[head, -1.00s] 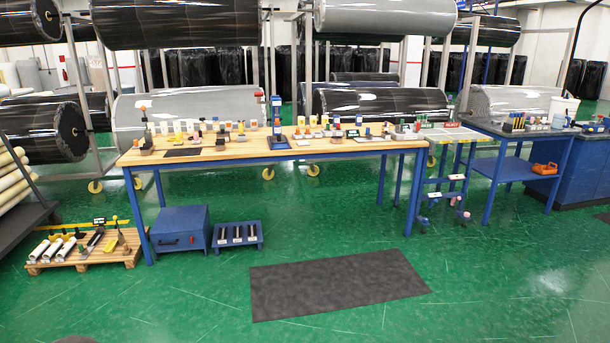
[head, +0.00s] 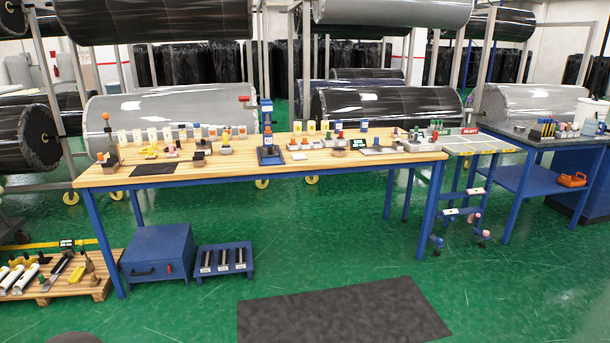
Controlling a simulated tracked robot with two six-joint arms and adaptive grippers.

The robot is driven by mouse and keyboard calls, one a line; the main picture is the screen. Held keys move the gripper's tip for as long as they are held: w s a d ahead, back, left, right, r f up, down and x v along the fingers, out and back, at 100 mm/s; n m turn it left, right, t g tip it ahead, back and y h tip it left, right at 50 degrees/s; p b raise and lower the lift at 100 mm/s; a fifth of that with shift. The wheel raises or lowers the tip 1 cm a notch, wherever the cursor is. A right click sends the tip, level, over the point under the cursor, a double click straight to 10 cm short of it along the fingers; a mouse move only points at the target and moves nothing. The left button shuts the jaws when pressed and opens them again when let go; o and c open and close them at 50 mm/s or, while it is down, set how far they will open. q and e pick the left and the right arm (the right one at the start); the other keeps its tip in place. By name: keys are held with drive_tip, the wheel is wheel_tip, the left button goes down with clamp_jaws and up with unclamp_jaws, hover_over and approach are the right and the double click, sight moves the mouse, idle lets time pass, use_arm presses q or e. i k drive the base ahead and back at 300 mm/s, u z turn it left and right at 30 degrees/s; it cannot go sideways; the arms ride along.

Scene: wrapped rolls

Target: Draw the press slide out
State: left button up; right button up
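A blue bench press (head: 267,115) stands upright near the middle of the wooden workbench (head: 215,178). It has a red-tipped lever (head: 246,98) reaching out to the left. Its blue base (head: 270,156) rests on the tabletop towards the front edge. The slide is too small to make out as a separate part, and I cannot tell its position. Neither of my grippers shows in the head view.
A dark mat (head: 345,312) lies on the green floor before the bench. A blue box (head: 158,254), a low blue rack (head: 224,259) and a pallet (head: 85,285) stand at floor level. Small tools crowd the bench. A blue-framed table (head: 550,140) stands at right.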

sight(269, 148)
drive_tip(key=i, duration=3.65)
